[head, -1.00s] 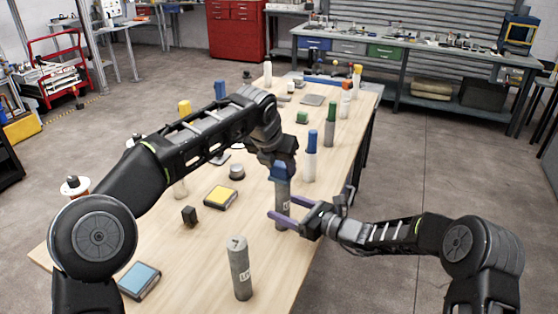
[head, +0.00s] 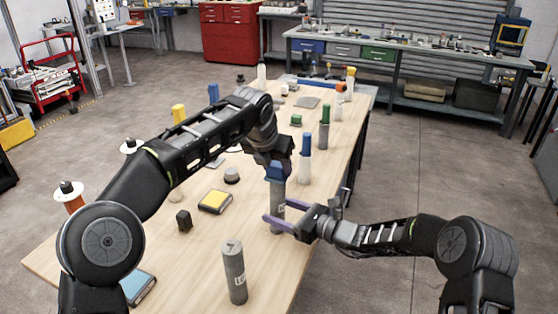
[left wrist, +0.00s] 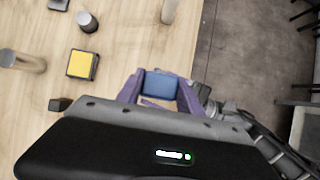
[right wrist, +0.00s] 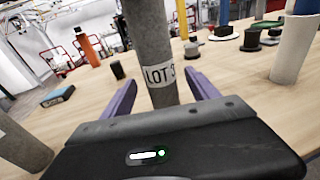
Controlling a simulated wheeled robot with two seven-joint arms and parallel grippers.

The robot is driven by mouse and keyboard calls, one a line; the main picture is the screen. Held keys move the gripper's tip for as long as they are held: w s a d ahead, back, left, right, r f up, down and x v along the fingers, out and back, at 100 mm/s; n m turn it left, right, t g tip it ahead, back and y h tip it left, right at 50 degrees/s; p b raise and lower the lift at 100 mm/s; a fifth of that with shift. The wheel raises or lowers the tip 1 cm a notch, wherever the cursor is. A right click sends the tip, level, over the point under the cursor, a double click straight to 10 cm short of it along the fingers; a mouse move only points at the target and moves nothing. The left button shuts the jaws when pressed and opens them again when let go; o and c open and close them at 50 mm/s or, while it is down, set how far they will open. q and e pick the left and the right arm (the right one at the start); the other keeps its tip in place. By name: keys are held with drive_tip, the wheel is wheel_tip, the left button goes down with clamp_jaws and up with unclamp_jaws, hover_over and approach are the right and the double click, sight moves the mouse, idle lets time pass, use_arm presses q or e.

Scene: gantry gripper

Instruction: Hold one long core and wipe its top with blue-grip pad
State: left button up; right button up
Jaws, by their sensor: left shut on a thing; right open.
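A grey long core (head: 277,190) with a white label stands upright on the table. The label reads like "LOT 3" on the core in the right wrist view (right wrist: 148,40). My right gripper (head: 274,212) is open, with its purple fingers on either side of this core. My left gripper (head: 277,160) is shut on the blue-grip pad (head: 276,172), directly over the core's top; I cannot tell if they touch. The blue grip shows between the purple fingers in the left wrist view (left wrist: 159,86). A second long core (head: 235,272) stands upright at the near edge.
On the wooden table (head: 180,270) are a yellow-topped block (head: 215,201), a small black block (head: 184,220), a blue-topped block (head: 139,286) and a round grey knob (head: 231,175). Blue-topped (head: 305,160) and green-topped (head: 324,130) cylinders stand beyond my grippers.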

sight(276, 166)
use_arm(q)
drive_tip(key=shift+s+a, duration=0.35)
drive_tip(key=shift+s, duration=0.4)
drive_tip(key=shift+s+r, duration=0.2)
drive_tip(key=shift+r, duration=0.5)
drive_tip(key=shift+s+r, duration=0.15)
drive_tip(key=shift+r, duration=3.1)
drive_tip(key=shift+f, duration=0.15)
